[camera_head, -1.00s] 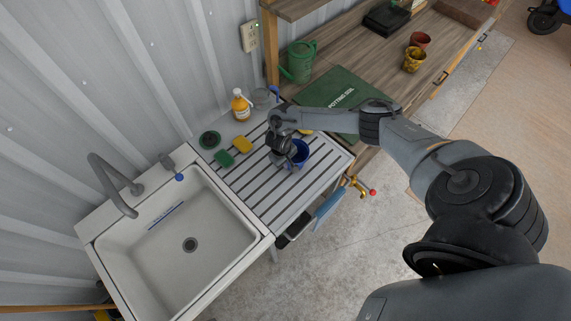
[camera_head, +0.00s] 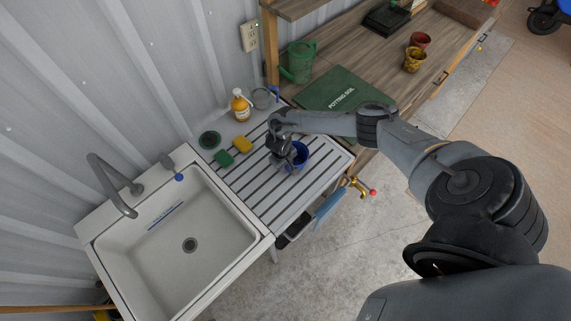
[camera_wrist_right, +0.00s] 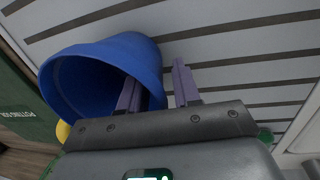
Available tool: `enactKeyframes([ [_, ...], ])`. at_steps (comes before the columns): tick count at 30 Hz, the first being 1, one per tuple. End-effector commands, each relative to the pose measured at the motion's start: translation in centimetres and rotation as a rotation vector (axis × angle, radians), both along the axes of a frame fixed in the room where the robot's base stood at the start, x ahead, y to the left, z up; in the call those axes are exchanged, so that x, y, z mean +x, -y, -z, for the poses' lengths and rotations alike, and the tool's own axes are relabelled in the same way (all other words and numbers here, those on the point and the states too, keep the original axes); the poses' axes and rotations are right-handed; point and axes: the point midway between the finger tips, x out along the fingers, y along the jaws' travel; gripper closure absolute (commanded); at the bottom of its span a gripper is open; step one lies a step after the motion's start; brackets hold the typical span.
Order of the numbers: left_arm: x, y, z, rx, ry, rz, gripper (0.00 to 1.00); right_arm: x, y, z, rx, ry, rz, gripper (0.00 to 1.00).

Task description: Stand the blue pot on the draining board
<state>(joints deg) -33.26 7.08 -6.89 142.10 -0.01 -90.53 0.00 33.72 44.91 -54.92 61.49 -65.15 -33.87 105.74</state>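A gap shows between the outer finger and the wall. My left gripper is not in view.
The sink (camera_head: 190,245) is to the left. A potting soil bag (camera_head: 335,90) lies behind. The board's front slats are clear.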

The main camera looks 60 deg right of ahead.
Motion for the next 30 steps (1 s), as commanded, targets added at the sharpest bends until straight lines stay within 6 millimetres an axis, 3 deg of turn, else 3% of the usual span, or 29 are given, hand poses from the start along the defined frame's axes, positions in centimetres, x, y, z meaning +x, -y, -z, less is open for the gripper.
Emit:
enactKeyframes([
  [8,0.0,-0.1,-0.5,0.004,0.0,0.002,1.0,0.2,-0.3,-2.1,0.001,0.002,-0.001,0.68],
  [22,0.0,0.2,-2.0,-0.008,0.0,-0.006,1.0,0.6,-1.3,-10.2,0.001,0.002,-0.002,0.68],
  [27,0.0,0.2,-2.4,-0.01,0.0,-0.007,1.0,0.7,-1.8,-11.6,0.002,0.004,-0.008,0.68],
  [30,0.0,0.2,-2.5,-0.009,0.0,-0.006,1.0,0.8,-3.5,-11.3,0.018,0.021,-0.055,0.68],
])
